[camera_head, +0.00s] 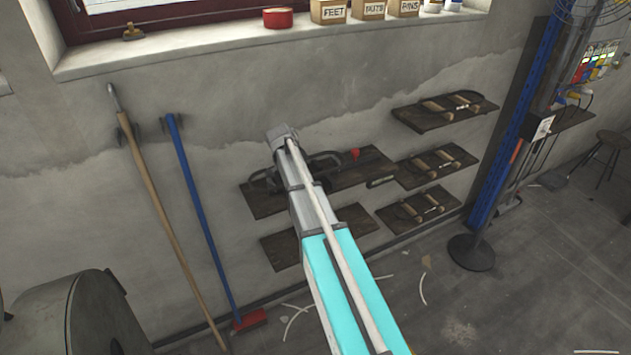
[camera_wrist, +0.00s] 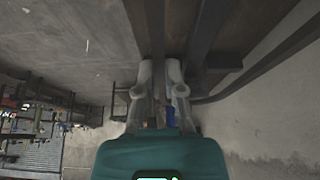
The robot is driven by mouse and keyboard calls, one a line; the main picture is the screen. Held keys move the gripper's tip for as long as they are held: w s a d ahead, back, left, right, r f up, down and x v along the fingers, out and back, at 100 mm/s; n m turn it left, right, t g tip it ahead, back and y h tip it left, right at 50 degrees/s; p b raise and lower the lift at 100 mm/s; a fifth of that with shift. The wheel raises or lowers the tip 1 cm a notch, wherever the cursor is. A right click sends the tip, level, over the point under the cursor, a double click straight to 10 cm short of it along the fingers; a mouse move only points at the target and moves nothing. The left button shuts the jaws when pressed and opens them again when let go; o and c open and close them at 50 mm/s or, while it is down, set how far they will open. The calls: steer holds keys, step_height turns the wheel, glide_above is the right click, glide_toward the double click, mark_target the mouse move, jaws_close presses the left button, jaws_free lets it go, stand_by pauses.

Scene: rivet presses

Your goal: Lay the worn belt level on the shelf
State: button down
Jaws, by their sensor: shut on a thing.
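A dark belt-like loop (camera_head: 322,159) shows around the end of my arm, in front of an upper wooden wall shelf (camera_head: 375,168). My arm hides part of both, so I cannot tell whether the belt touches the shelf. In the wrist view my gripper (camera_wrist: 160,72) is shut on a dark strip (camera_wrist: 158,38) that runs up between its fingers, seemingly the belt. A curved dark band (camera_wrist: 270,68) sweeps off to the right. A brown board (camera_wrist: 228,35) lies close beyond the fingers. My fingertips are hidden in the head view.
A small red object (camera_head: 355,154) is on the upper shelf. A lower shelf (camera_head: 350,220) sits beneath it. Shelves with tools (camera_head: 436,165) hang to the right. A wooden pole (camera_head: 165,215) and blue-handled broom (camera_head: 200,210) lean on the left. A blue post (camera_head: 515,125) stands right.

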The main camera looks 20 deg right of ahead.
mark_target(313, 175)
steer(key=shift+d+f, duration=0.1)
steer(key=shift+d, duration=0.1)
steer(key=shift+d+f+b, duration=0.35)
steer(key=shift+d+b, duration=0.05)
steer(key=shift+d, duration=0.25)
steer(key=shift+d+f+b, duration=0.35)
steer(key=shift+d+f, duration=0.05)
steer(key=shift+d, duration=0.2)
steer(key=shift+d+f+b, duration=0.35)
steer(key=shift+d+b, duration=0.05)
steer(key=shift+d, duration=0.25)
steer(key=shift+f, duration=0.1)
steer(key=c, duration=0.8)
jaws_free()
steer(key=shift+o, duration=0.2)
steer(key=shift+f, duration=0.15)
steer(key=shift+p+v, duration=0.85)
steer(key=shift+v, duration=0.3)
steer(key=p+v, duration=1)
steer(key=v, duration=0.1)
steer(key=shift+s+a+r, duration=0.2)
steer(key=shift+a+r, duration=0.05)
